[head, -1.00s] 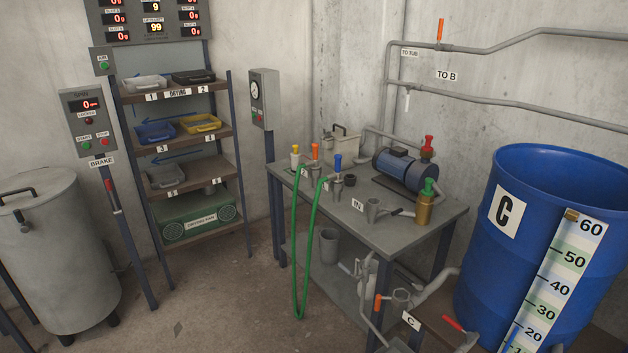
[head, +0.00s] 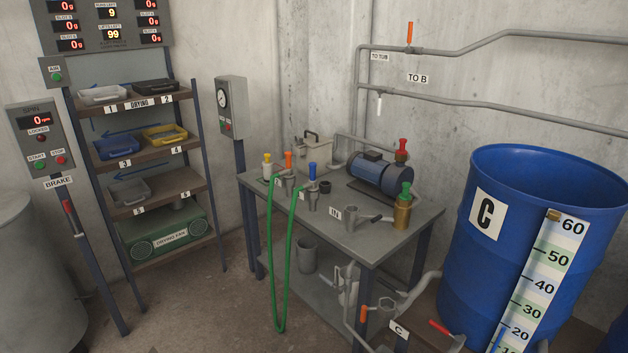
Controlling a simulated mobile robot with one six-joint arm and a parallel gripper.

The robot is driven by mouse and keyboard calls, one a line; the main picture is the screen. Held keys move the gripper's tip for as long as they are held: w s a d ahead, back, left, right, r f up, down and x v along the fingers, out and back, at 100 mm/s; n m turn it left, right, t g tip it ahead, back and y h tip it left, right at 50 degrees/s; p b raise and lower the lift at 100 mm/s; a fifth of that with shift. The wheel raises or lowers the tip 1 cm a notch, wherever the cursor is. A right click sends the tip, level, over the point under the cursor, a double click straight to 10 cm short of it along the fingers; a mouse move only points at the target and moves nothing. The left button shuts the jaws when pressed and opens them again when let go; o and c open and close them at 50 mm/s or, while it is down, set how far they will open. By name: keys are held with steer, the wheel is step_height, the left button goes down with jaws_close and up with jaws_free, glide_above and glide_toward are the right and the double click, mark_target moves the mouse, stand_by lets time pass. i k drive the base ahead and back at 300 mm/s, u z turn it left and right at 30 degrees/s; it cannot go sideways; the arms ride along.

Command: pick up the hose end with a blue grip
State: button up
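The hose end with a blue grip (head: 312,171) stands upright on the left part of the grey table (head: 382,235), seated in a small grey fitting. A green hose (head: 279,325) hangs in a long loop in front of the table, one side rising to this end. The loop's other side rises to a hose end with an orange grip (head: 289,160), just left of the blue one. A yellow-topped piece (head: 267,159) stands further left. My gripper does not show in the head view.
A blue drum marked C (head: 540,200) stands right of the table, with red-handled piping low in front. A pump (head: 380,175) and green-topped bottle (head: 403,205) occupy the table's right side. A drying rack (head: 150,150) stands left. Floor left of the table is clear.

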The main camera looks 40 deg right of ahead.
mark_target(311, 186)
steer(key=z, duration=0.15)
steer(key=i, duration=1.5)
steer(key=u, duration=0.25)
